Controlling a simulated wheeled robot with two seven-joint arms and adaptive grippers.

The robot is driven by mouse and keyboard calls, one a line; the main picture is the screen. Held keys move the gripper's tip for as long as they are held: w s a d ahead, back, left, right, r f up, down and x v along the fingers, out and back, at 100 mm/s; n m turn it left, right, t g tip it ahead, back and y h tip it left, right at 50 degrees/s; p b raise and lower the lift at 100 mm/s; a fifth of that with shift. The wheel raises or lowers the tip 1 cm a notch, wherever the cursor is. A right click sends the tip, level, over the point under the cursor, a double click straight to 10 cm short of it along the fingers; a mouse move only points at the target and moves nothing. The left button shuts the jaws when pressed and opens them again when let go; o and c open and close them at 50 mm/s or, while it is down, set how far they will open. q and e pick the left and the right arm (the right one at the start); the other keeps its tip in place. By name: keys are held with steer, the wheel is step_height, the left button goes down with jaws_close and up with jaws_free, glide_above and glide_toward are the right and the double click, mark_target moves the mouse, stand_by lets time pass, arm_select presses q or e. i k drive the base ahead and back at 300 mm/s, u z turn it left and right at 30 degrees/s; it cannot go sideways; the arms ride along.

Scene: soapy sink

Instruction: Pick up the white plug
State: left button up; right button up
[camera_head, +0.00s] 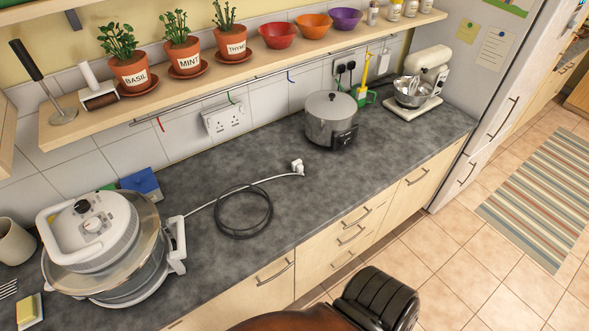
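The white plug (297,166) lies on the dark grey worktop (335,190), near its middle and out in the open. A white cord runs from it to the left, towards the white halogen oven (92,227) with a glass bowl. A black cable coil (243,211) lies on the worktop to the left of and in front of the plug, with the white cord running close behind it. Neither of my grippers shows in the head view, and nothing touches the plug.
A steel slow cooker (331,119) stands behind and right of the plug. A stand mixer (424,80) is farther right. A double wall socket (226,119) is behind the worktop. A wooden shelf (190,95) with potted herbs overhangs the back. Worktop right of the plug is clear.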

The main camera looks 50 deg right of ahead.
mark_target(297, 167)
steer(key=k, duration=0.7)
steer(key=z, duration=0.7)
steer(key=i, duration=0.55)
